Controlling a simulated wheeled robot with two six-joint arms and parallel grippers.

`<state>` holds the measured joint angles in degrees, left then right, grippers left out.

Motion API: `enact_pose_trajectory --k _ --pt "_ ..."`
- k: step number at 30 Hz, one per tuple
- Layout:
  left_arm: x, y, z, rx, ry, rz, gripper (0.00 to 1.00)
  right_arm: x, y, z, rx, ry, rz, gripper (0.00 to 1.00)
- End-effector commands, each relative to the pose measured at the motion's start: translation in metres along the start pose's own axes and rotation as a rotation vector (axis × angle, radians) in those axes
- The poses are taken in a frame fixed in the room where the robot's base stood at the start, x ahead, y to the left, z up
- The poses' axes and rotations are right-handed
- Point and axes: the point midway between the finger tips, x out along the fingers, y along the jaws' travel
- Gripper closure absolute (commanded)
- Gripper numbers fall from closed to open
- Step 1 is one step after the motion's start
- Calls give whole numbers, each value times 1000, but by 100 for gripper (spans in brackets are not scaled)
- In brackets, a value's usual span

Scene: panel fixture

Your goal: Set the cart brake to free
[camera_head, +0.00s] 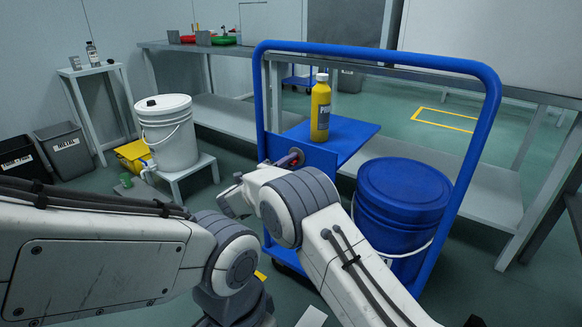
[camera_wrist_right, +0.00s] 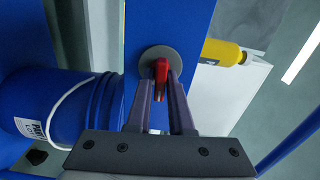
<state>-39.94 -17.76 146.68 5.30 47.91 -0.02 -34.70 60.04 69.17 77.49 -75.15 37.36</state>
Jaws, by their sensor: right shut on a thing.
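The blue cart (camera_head: 477,160) stands in front of me with its tall tube handle. A red brake lever (camera_wrist_right: 161,72) sits on a round grey disc (camera_wrist_right: 152,58) on the cart's blue panel (camera_wrist_right: 190,20). My right gripper (camera_wrist_right: 160,88) is shut on the red lever, one finger on each side. In the right wrist view the lever points down from the disc. In the head view my right arm partly covers this spot, and the lever's setting cannot be read. My left arm comes in from the left; its gripper is out of view.
A yellow bottle (camera_head: 320,108) stands on the cart's blue shelf (camera_head: 352,133). A blue lidded bucket (camera_head: 403,190) is at the cart's right. A white bucket (camera_head: 168,135) stands on a low stool at left, near dark bins (camera_head: 63,150). A long bench (camera_head: 235,112) runs behind.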

Motion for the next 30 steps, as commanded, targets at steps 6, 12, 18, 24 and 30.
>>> enact_pose_trajectory --k 6,12,18,24,30 --pt "6 0 0 0 0 0 50 -2 4 1 57 -1 4 100" --pt "7 0 0 0 0 0 50 -2 3 0 74 -1 4 100" --pt "6 0 0 0 0 0 50 -2 3 0 74 -1 4 100" --pt "6 0 0 0 0 0 50 -1 3 0 74 -1 4 55" --pt "6 0 0 0 0 0 50 0 2 0 75 0 2 55"
